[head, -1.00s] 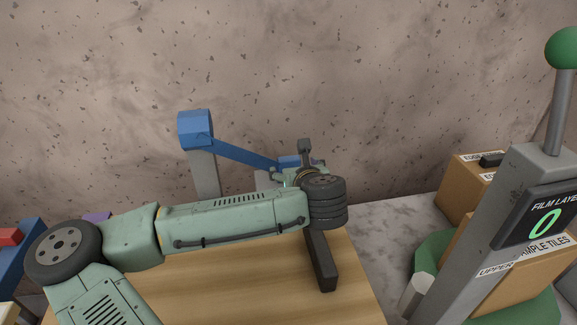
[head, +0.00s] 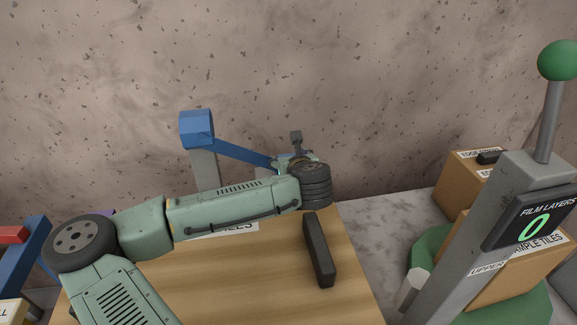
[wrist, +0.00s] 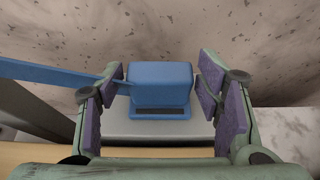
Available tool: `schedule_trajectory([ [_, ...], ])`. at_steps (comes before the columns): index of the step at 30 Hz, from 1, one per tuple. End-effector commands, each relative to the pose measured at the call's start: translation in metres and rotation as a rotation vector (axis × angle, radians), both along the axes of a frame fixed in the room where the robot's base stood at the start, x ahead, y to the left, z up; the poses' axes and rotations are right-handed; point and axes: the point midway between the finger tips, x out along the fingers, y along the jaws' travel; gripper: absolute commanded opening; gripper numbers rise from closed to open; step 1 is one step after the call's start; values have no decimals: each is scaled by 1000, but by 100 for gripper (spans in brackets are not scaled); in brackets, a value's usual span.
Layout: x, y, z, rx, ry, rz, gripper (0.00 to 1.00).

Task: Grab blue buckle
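The blue buckle (wrist: 160,86) is a blocky piece with a slotted lower lip, in the middle of the wrist view. A blue strap (wrist: 50,76) runs to it from the left. In the head view the strap (head: 240,153) slopes down from a blue roller (head: 196,129) on a grey post to my gripper, where the buckle is hidden.
A dark bar (head: 318,250) lies on the wooden top (head: 240,280). A grey post with a green knob (head: 560,60) and a "FILM LAYERS 0" display (head: 532,220) stands at right, near cardboard boxes (head: 465,170). A speckled stone wall (head: 380,80) rises behind.

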Motion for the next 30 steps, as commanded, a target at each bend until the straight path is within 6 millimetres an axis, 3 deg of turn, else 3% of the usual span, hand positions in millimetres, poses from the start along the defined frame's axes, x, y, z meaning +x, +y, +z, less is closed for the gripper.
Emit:
schedule_trajectory([
  [16,0,0,0,0,0,0,21],
  [25,0,0,2,0,-1,0,20],
  [30,0,0,12,1,-3,0,20],
])
